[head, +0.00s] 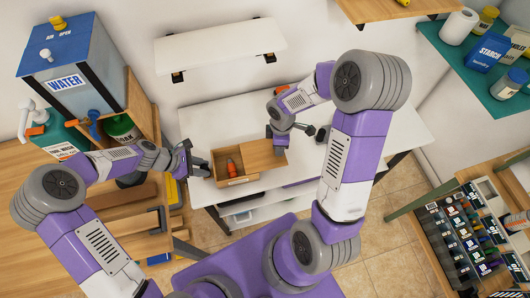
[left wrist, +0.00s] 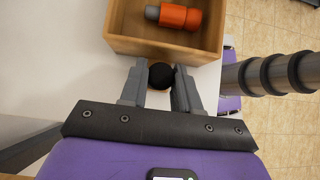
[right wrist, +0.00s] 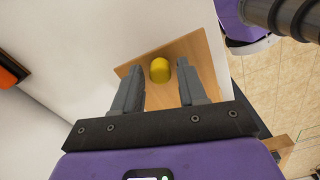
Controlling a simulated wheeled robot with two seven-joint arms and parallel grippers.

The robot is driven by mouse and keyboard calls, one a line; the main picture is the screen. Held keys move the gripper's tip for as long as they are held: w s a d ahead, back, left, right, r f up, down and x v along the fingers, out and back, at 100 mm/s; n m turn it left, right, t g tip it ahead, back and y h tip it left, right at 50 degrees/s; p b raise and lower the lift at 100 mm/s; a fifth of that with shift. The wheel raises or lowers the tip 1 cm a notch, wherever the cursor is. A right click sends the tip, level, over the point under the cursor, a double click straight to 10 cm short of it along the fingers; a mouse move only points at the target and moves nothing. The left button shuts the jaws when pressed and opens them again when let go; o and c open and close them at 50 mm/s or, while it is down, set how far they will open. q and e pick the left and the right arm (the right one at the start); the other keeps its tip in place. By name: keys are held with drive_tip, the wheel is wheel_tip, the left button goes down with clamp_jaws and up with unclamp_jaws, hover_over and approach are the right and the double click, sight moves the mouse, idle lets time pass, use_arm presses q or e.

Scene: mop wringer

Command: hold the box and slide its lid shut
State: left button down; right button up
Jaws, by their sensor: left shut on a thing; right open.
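The wooden box (head: 234,181) sits on the white table, with an orange bottle (head: 231,168) lying in its open left part. The wooden lid (head: 263,157) covers the right part. My left gripper (head: 200,165) is at the box's left end. In the left wrist view its fingers (left wrist: 159,88) are shut on a black round knob (left wrist: 160,75) beside the box wall. My right gripper (head: 290,131) is open at the lid's far side. In the right wrist view a yellow knob (right wrist: 160,70) on the lid shows ahead, between the open fingers (right wrist: 160,88) and apart from them.
A wooden rack with a blue water tank (head: 75,70) and bottles stands at the left. A teal shelf (head: 475,75) holds goods at the right.

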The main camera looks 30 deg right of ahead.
sight(251, 156)
drive_tip(key=shift+c, duration=0.2)
clamp_jaws()
drive_tip(key=shift+w+a, duration=0.4)
drive_tip(key=shift+a, duration=1.1)
drive_tip(key=shift+w+a, duration=0.4)
drive_tip(key=shift+a, duration=1.05)
drive_tip(key=shift+w+a, duration=0.4)
drive_tip(key=shift+a, duration=1.1)
drive_tip(key=shift+w+a, duration=0.15)
drive_tip(key=shift+a, duration=0.25)
drive_tip(key=shift+o, duration=1.4)
unclamp_jaws()
drive_tip(key=shift+r, duration=0.1)
wheel_tip(251, 156, up, 12)
